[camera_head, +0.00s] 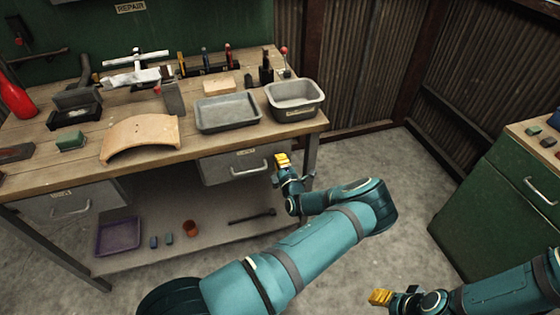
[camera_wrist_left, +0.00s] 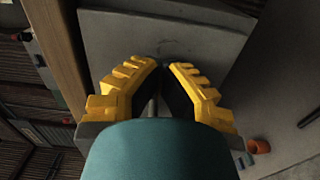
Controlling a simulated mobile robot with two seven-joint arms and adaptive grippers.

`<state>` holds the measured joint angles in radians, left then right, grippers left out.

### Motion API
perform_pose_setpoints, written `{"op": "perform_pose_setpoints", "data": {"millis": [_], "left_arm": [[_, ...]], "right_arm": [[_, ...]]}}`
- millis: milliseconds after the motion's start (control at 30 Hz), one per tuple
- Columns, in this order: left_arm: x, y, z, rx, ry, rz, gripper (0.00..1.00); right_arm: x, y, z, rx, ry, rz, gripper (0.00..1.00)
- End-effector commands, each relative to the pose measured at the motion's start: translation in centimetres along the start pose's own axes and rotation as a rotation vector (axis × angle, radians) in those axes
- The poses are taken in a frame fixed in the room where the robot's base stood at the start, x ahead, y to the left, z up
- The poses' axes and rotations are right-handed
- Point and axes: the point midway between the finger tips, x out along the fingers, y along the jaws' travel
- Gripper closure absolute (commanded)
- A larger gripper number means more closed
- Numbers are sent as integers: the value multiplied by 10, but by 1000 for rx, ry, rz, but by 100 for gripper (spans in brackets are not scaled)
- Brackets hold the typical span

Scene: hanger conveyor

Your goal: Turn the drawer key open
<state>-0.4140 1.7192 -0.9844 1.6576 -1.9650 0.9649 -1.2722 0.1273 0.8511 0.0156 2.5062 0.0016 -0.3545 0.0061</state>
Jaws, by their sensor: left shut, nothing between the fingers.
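The grey drawer (camera_head: 238,168) with a metal handle (camera_head: 250,169) hangs under the right end of the workbench and looks closed. Its front also fills the upper middle of the left wrist view (camera_wrist_left: 205,40). I cannot make out the key; the gripper may hide it. My left gripper (camera_head: 282,159) has yellow fingers and is in front of the drawer's right end, just right of the handle. In the left wrist view the fingertips (camera_wrist_left: 164,66) are together and empty, facing the drawer front. My right gripper (camera_head: 380,297) is low at the right, away from the bench; its finger state is unclear.
The wooden workbench (camera_head: 60,170) holds a grey tray (camera_head: 227,112), a grey bin (camera_head: 295,97) and a curved wooden piece (camera_head: 140,137). A lower shelf carries a purple tray (camera_head: 117,237) and an orange pot (camera_head: 190,228). A green cabinet (camera_head: 500,215) stands right, with open floor between.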

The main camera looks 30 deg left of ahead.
Motion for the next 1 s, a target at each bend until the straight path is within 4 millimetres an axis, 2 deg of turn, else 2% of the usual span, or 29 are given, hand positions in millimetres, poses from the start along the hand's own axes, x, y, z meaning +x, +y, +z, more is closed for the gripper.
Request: {"op": "perform_pose_setpoints", "data": {"millis": [400, 433, 500, 533, 833, 1000], "left_arm": [[1, 1, -1, 7, 1, 3, 100], [1, 1, -1, 7, 1, 3, 96], [1, 1, -1, 7, 1, 3, 71], [1, 1, -1, 7, 1, 2, 70], [-1, 0, 0, 7, 0, 0, 70], [-17, 0, 1, 8, -1, -1, 70]], "right_arm": [[0, 0, 0, 0, 0, 0, 53], [0, 0, 0, 0, 0, 0, 53], [0, 0, 0, 0, 0, 0, 53], [0, 0, 0, 0, 0, 0, 53], [0, 0, 0, 0, 0, 0, 53], [0, 0, 0, 0, 0, 0, 53]]}}
